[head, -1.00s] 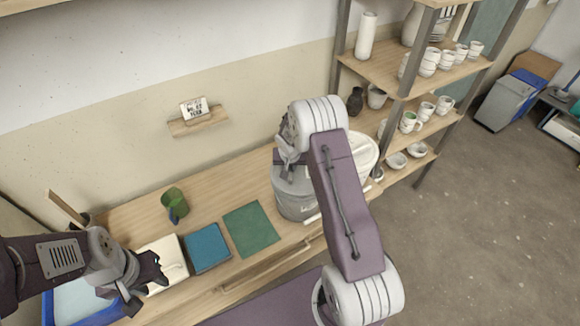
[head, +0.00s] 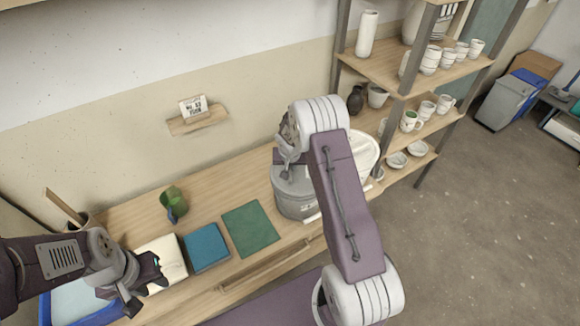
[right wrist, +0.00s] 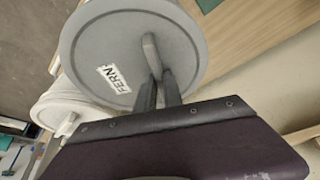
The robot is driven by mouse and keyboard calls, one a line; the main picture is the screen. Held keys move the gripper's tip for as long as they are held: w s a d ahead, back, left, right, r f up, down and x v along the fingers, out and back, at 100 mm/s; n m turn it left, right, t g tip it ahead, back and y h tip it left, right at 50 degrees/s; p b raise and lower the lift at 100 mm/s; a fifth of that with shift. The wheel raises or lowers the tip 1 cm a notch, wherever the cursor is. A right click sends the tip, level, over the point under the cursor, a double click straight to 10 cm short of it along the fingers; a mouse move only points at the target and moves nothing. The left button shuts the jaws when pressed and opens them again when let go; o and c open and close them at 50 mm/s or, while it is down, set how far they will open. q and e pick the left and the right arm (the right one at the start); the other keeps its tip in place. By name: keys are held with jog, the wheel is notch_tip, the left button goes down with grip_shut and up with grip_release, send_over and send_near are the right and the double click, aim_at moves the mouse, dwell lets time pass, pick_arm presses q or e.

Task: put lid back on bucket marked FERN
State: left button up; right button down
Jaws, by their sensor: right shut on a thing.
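A round grey lid (right wrist: 118,58) with a white label reading FERN fills the upper part of the right wrist view. My right gripper (right wrist: 158,84) is shut on the bar handle (right wrist: 152,55) of this lid. In the head view the right gripper (head: 288,158) is over the grey bucket (head: 296,200), which stands on the bench; my arm hides part of it. The lid lies over the bucket's mouth, but I cannot tell whether it is fully seated.
A white bucket (head: 366,150) stands close beside the grey one. A green mat (head: 250,228), a blue tile (head: 206,247), a white tile (head: 172,258), a green mug (head: 174,203) and a blue tray (head: 62,306) are on the bench. Shelves of pottery (head: 400,90) stand at the right.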

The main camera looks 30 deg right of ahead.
jog(key=shift+f, duration=0.15)
jog(key=c, duration=1.4)
grip_release()
jog(key=o, duration=0.5)
jog(key=shift+r+p, duration=2.5)
jog(key=shift+r, duration=1.1)
grip_shut()
